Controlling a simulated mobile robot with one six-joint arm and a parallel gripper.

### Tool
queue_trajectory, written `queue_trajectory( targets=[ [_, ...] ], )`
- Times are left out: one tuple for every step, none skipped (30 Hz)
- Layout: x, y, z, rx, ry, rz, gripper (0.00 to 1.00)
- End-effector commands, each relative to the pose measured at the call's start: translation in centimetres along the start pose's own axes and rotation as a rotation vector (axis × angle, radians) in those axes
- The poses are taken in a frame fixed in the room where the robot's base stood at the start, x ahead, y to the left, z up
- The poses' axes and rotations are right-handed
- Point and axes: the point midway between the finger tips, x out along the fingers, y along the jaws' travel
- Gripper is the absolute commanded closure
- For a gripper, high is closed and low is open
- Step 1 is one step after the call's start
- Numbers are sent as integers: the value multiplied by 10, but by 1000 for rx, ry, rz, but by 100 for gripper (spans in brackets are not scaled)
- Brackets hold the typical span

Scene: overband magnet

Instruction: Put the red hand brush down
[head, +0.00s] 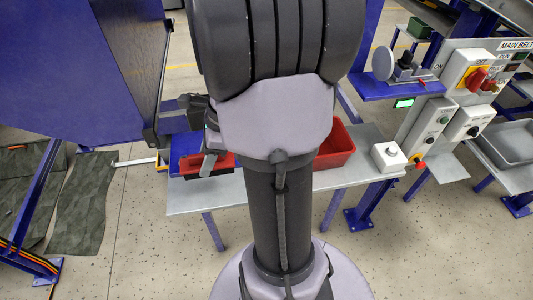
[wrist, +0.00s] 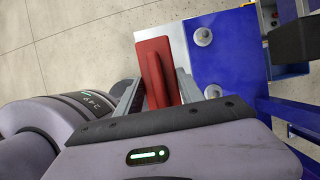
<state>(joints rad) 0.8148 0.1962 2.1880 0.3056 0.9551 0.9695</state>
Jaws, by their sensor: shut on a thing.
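The red hand brush (head: 222,163) has dark bristles below and shows in the head view at the left part of the grey table (head: 200,198), partly behind my gripper (head: 208,164). In the wrist view the red brush (wrist: 152,62) lies between the two grey fingers of my gripper (wrist: 160,88), which is shut on its handle. A blue plate with round bolts (wrist: 222,52) is right beside the brush; it also shows in the head view (head: 182,146). I cannot tell whether the bristles touch the table.
A red bin (head: 337,146) stands on the table right of my arm. A white box with a button (head: 388,156) sits at the table's right end. Control boxes (head: 432,122) stand beyond it. A large blue panel (head: 65,70) fills the upper left. The table's front left is clear.

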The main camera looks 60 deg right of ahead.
Motion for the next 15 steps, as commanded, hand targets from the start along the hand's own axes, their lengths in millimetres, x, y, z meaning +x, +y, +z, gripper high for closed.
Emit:
queue_trajectory(
  targets=[
    [0,0,0,1,0,-1,99],
    [0,0,0,1,0,-1,99],
    [0,0,0,1,0,-1,99],
    [0,0,0,1,0,-1,99],
    [0,0,0,0,0,0,99],
    [3,0,-1,0,0,0,99],
    [7,0,-3,-1,1,1,99],
    [12,0,-5,-1,1,1,99],
    [20,0,-8,0,0,2,99],
    [27,0,-11,1,0,3,99],
    [34,0,-14,0,1,2,99],
    [43,0,-18,0,0,2,99],
    [50,0,-21,0,1,3,99],
    [55,0,-23,-1,1,3,99],
    [61,0,-26,0,0,2,99]
  ],
)
